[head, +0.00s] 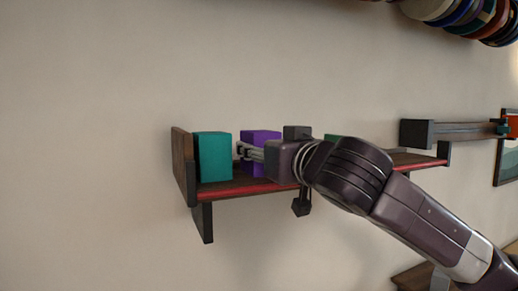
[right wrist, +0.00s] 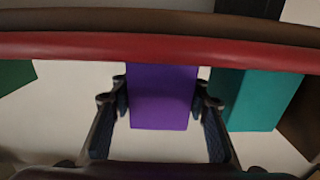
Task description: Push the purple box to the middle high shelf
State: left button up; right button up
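The purple box (head: 262,136) stands on a wooden wall shelf with a red front edge (head: 255,190). A teal box (head: 213,157) is to its left and a green box (head: 333,138) to its right, mostly hidden by my arm. My right gripper (head: 246,152) is at the purple box and covers part of it. In the right wrist view the purple box (right wrist: 162,97) lies between the open fingers (right wrist: 161,97), with one finger near each side. I cannot tell whether they touch it. My left gripper is out of view.
Another wall shelf (head: 462,132) is at the right, bearing an orange-red object (head: 512,126). Part of a further shelf (head: 412,278) shows at the lower right. The teal box (right wrist: 262,100) is close beside the purple one in the right wrist view. Round colourful objects (head: 465,14) hang at the upper right.

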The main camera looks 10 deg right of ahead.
jog(key=o, duration=1.4)
jog(key=s+d, duration=0.2)
jog(key=s, duration=0.9)
jog(key=shift+s+d, duration=0.2)
jog(key=shift+s, duration=0.15)
